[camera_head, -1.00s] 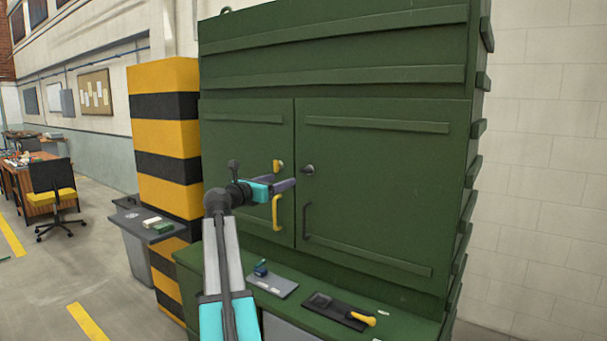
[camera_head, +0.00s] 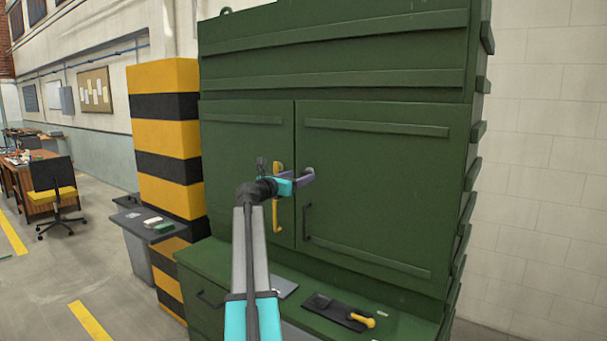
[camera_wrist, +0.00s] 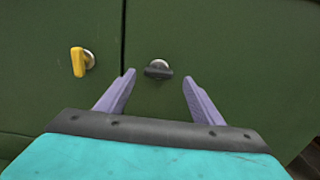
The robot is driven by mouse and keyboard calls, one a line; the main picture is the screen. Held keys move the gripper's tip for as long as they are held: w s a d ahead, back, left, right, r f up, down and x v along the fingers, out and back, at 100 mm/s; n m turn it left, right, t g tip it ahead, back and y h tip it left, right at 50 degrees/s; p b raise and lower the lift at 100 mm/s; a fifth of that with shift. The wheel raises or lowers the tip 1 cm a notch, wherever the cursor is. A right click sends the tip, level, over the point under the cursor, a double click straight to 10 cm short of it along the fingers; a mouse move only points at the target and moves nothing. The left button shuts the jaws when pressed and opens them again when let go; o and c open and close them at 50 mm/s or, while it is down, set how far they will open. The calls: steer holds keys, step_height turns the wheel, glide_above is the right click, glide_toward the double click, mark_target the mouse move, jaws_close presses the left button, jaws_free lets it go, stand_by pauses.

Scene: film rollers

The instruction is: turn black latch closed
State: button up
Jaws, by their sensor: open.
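The black latch (camera_wrist: 158,71) is on the right door of the green cabinet. In the wrist view it lies crosswise on a round silver base. My gripper (camera_wrist: 159,79) is open, with one purple finger on each side of the latch in that view. I cannot tell whether the fingers touch it. In the head view my gripper (camera_head: 304,179) is at the door, and it largely hides the latch.
A yellow latch (camera_wrist: 78,62) sits to the left on the other door. Below are a yellow handle (camera_head: 275,217) and a black handle (camera_head: 307,222). The green ledge (camera_head: 385,325) holds a black tray (camera_head: 330,309) with a yellow-handled tool. A striped pillar (camera_head: 165,130) stands left.

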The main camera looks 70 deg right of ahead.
mark_target(307, 173)
steer(key=shift+x, duration=1.4)
steer(key=shift+c, duration=0.4)
